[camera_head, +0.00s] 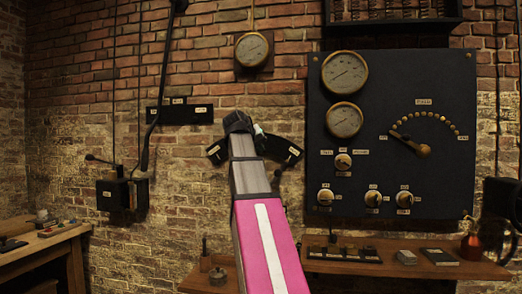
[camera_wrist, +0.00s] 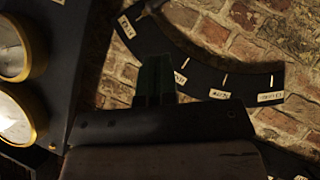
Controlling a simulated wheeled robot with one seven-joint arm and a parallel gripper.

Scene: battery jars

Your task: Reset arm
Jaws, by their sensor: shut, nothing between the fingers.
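My pink and grey arm (camera_head: 262,235) reaches up and forward to the brick wall. In the wrist view my gripper (camera_wrist: 156,62) shows as two dark fingers close together with nothing between them. It is in front of a black curved plate (camera_wrist: 220,80) with white labels and tick marks. In the head view parts of that plate (camera_head: 288,152) show on both sides of my arm, and its middle is hidden. I cannot tell whether the fingers touch the plate. A dark rod end shows at the wrist view's top edge.
A dark panel (camera_head: 440,90) with gauges, knobs and a dial pointer is right of my arm. A black switch box (camera_head: 122,194) and a long lever (camera_head: 158,85) are at left. A wooden shelf (camera_head: 375,265) with small items is below the panel. A workbench (camera_head: 45,243) stands far left.

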